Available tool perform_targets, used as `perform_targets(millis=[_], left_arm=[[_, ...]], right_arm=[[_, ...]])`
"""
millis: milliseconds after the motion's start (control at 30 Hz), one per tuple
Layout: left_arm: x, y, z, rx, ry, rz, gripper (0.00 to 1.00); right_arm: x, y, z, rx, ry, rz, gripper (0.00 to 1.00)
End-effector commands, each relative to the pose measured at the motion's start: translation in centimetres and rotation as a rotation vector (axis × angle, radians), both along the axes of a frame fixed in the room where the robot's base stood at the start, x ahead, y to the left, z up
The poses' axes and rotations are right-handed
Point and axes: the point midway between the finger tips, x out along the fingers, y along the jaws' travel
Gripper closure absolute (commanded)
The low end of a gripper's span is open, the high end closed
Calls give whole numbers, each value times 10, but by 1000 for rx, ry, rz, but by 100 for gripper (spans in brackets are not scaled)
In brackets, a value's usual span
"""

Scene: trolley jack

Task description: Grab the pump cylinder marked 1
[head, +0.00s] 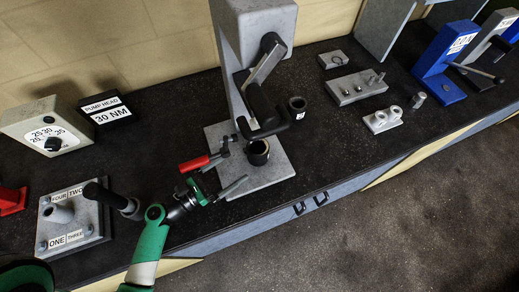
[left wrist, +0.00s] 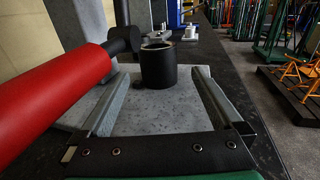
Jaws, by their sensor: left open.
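A short dark open-topped cylinder (head: 258,152) stands upright on the grey base plate of the press-like stand. It also shows in the left wrist view (left wrist: 158,66), ahead of and between my fingers, apart from them. Another dark cylinder (head: 297,103) sits higher, at the end of a black arm, with a small white label too small to read. I cannot read a 1 on either cylinder. My left gripper (head: 234,166) is open and empty, just left of the base plate's cylinder. My right gripper is not in view.
A red handle (head: 194,163) with a black head lies across my left finger's side, close to it in the left wrist view (left wrist: 60,95). The grey stand (head: 248,40) rises behind. A plate labelled ONE to FOUR (head: 75,222) sits left.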

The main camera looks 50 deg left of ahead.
Motion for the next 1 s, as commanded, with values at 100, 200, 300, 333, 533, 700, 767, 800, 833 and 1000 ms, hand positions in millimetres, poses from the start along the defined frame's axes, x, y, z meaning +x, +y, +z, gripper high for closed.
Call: perform_targets(millis=[100,200,300,333,533,700,767,800,833,1000], left_arm=[[25,-4,1,5,-4,-9,0],[42,-5,1,5,-3,-7,0],[49,-6,0,3,-1,-4,0],[50,-6,0,3,-1,-2,0],[64,-6,1,5,-3,-5,0],[94,-8,1,5,-4,-5,0],[100,-8,1,4,-2,-3,0],[102,-8,1,4,-1,-3,0],[102,-8,1,4,-1,-3,0],[102,-8,1,3,-1,-1,0]], right_arm=[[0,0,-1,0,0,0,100],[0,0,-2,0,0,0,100],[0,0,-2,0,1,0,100],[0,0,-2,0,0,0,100],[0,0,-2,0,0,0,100],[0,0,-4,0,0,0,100],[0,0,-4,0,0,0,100],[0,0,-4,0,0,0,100],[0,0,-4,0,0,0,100],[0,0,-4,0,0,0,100]])
